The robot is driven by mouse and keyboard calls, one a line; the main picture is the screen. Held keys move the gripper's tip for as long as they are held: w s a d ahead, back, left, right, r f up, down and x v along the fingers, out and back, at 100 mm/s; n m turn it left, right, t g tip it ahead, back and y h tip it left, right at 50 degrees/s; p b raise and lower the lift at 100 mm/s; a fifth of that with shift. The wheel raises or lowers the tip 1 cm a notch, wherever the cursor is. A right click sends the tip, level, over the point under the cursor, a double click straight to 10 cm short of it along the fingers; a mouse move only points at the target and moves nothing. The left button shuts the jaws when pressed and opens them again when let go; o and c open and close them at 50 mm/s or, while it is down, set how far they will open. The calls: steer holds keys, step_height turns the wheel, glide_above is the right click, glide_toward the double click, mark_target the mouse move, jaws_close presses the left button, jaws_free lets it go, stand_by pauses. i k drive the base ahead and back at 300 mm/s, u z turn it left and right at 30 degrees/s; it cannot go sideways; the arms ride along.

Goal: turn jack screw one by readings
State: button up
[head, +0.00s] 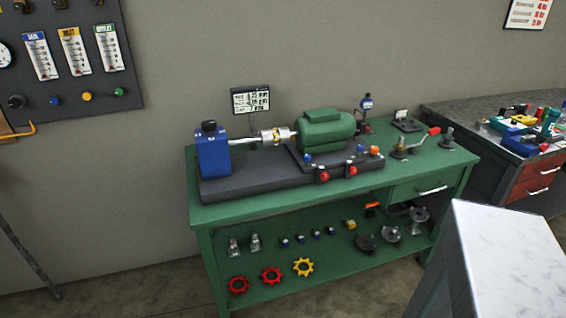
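A green motor (325,130) sits on a dark base (265,180) on the green bench, joined by a shaft and a pale coupling (276,136) to a blue block (213,153) at the left. Red knobs stand at the base's front edge, one at the left (323,175) and one at the right (350,169). Small blue heads and an orange knob (375,151) are near the motor's foot. I cannot tell which of these is jack screw one. A readings display (250,100) stands behind the shaft; its figures are too small to read. My gripper is not in view.
The green bench (425,165) has a red-handled tool (420,143) at its right and a lower shelf (325,268) with handwheels and small parts. A cluttered dark bench (450,110) is at right. A pale-topped block (505,255) fills the front right. Floor shows at front left.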

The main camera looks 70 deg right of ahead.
mark_target(324, 176)
steer(key=u, duration=0.5)
steer(key=k, duration=0.15)
steer(key=z, duration=2.9)
steer(key=k, duration=0.6)
steer(key=u, duration=0.1)
steer(key=i, duration=0.5)
